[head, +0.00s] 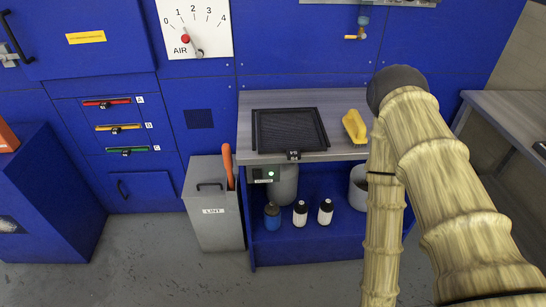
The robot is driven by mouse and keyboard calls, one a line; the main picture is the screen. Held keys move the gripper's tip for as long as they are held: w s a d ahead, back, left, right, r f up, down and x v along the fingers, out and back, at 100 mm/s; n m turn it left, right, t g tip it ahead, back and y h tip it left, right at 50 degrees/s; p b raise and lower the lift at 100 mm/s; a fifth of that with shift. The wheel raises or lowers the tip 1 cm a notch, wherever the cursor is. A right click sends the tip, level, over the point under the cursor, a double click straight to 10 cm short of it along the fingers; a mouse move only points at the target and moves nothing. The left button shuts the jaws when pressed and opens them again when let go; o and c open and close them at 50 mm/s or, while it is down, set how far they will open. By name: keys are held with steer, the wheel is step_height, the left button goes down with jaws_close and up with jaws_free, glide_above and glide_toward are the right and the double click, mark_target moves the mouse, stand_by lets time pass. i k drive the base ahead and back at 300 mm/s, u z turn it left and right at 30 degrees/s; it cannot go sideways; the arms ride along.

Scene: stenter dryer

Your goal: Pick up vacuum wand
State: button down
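An orange, rounded stick-like piece (228,163) stands upright at the right edge of the grey lint bin, beside the bench. It looks like the handle of the vacuum wand, but its lower part is hidden by the bin. A grey cylinder (284,186) with a small control box (263,174) sits under the bench top and may be the vacuum unit. My arm, with a wood-like texture, fills the right side of the view, well to the right of the orange piece. My gripper is not in view.
The bench top (340,97) carries a black mesh tray (289,130) and a yellow block-like item (354,126). Several bottles (300,213) and a grey container (358,188) stand below. The lint bin (213,229) stands left of the bench. Grey floor (150,270) is clear in front.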

mark_target(226, 151)
steer(key=u, duration=3.05)
steer(key=i, duration=2.25)
steer(key=z, duration=3.05)
